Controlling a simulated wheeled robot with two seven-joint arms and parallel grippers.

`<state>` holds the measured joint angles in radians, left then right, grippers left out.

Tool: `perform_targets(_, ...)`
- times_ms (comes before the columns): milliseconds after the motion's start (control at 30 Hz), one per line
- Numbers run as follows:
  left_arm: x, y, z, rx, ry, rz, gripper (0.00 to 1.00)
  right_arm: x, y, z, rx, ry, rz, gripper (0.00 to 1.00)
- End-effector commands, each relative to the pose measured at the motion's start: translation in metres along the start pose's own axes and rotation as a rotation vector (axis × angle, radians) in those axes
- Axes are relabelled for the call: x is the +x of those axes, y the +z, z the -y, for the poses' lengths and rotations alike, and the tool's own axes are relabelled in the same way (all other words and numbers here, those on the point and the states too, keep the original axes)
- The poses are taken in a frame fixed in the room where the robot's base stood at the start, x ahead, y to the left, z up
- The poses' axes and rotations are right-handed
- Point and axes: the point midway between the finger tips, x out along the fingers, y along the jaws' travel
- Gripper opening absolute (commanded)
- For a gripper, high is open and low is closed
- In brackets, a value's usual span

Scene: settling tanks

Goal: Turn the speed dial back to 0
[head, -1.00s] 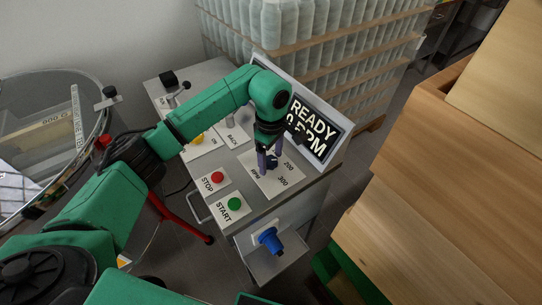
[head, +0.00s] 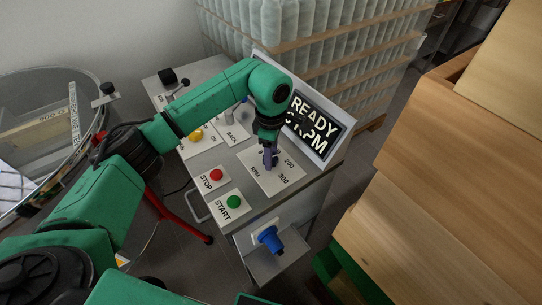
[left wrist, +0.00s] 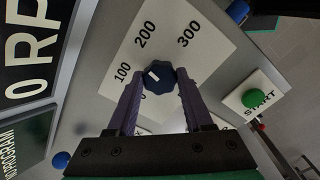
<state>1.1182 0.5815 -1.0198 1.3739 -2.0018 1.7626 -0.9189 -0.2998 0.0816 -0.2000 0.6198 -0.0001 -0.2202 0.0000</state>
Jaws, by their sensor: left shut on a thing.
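The speed dial (left wrist: 160,84) is a dark blue knob with a white mark, on a white plate (left wrist: 200,58) printed 100, 200 and 300. The mark points left in the left wrist view, roughly toward the 100. My left gripper (head: 270,162) reaches down onto the dial from above. Its two purple fingers are shut on the knob, one on each side. In the head view the gripper mostly hides the dial. The display (head: 313,130) reads READY and, partly covered by my arm, an RPM line; the left wrist view shows "0 RP". My right gripper is not in view.
A red STOP button (head: 216,174) and a green START button (head: 234,202) sit left of the dial plate. Wooden boxes (head: 440,170) stand close on the right. A glass-topped tank (head: 40,130) is at the left.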

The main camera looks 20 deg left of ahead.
Motion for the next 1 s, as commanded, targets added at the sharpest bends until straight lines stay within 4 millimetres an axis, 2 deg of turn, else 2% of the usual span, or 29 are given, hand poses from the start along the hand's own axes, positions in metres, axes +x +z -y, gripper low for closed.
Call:
perform_targets(400,0.000,0.000,-0.002,-0.395,0.004,0.002,0.00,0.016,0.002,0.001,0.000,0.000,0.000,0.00)
perform_targets(1000,-0.001,-0.001,-0.003,-0.965,0.004,0.004,0.00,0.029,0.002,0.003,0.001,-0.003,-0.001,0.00)
